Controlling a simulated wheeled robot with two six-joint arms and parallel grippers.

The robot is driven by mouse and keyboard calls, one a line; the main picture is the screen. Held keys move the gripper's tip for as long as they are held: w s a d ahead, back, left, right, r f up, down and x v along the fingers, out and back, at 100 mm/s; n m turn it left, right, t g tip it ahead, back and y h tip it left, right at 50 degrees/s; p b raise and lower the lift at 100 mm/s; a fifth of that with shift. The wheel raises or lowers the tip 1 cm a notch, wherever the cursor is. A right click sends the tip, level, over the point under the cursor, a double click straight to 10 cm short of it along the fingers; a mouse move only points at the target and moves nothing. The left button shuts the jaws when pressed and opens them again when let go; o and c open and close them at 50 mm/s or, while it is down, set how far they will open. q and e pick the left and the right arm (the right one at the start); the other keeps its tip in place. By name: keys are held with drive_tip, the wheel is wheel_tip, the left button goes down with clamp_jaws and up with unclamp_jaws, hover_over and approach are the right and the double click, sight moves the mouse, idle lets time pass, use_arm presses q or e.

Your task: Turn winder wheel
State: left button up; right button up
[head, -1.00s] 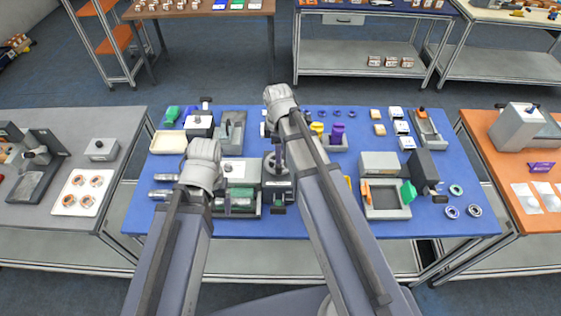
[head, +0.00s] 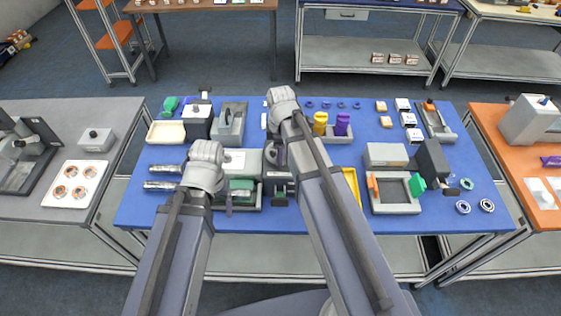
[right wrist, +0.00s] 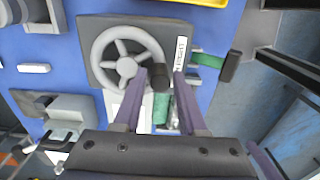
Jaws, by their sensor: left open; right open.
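The winder wheel (right wrist: 127,65) is a light grey spoked wheel on a dark box with a white label (right wrist: 181,54), in the right wrist view. A dark round knob (right wrist: 160,79) stands at its lower right edge. My right gripper (right wrist: 159,73) is open, with one purple finger on each side of the knob. I cannot tell whether a finger touches it. In the head view my right forearm hides most of the winder. My left gripper (head: 229,203) is open in the head view, low beside a green spool (head: 241,185); its fingers are mostly hidden by my wrist.
Yellow (head: 320,118) and purple (head: 342,122) pieces stand behind. A grey framed tray (head: 394,207) is to the right. The table's near edge is close to the winder.

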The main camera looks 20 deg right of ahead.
drive_tip(key=shift+f, duration=0.4)
clamp_jaws()
